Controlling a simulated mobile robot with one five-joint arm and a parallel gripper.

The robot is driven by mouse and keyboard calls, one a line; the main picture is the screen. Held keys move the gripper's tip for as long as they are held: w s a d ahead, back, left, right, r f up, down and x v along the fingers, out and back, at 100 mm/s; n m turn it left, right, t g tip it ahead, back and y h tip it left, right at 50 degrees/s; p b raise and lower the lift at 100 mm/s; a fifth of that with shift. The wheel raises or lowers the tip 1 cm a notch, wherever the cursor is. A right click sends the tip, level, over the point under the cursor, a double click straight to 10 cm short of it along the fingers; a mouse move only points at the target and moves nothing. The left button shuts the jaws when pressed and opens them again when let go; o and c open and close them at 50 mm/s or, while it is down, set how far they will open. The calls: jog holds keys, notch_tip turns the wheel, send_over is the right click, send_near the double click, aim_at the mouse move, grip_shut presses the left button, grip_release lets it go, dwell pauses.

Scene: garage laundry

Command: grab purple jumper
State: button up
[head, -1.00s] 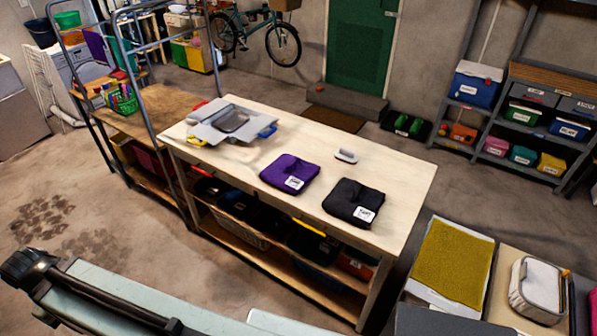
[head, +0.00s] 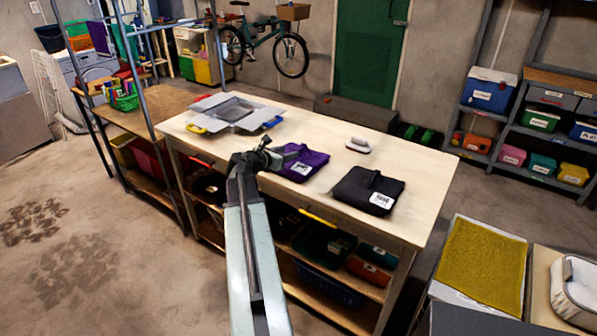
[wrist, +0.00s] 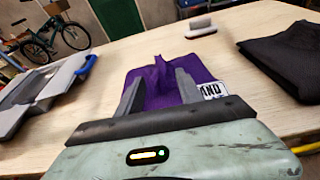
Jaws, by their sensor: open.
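The purple jumper (head: 302,163) lies folded on the pale wooden table (head: 425,185), with a white label at its front. In the wrist view the jumper (wrist: 205,73) lies straight ahead, with a raised fold in its middle. My gripper (head: 262,155) is at the jumper's left side in the head view and hides part of it. In the wrist view my gripper (wrist: 158,85) is open, its two grey fingers apart and pointing at the raised fold. Nothing is visibly held. I cannot tell whether the fingers touch the cloth.
A folded black garment (head: 368,190) lies to the right on the table. A small white-topped brush-like object (head: 358,145) sits behind. A grey open box (head: 232,112) with coloured handles stands at the left. The table's right end is clear.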

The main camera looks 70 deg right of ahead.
aim_at(298, 148)
jog(key=shift+s+d+r, duration=0.1)
jog(key=shift+s+d, duration=0.3)
jog(key=shift+s, duration=0.1)
jog(key=x, duration=0.2)
jog(key=b+x, duration=0.1)
jog(key=x, duration=0.2)
jog(key=b+x, duration=0.1)
jog(key=x, duration=0.1)
jog(key=shift+w+d, duration=0.2)
jog(key=shift+d, duration=0.2)
jog(key=shift+a, duration=0.1)
grip_shut()
dwell(0.6)
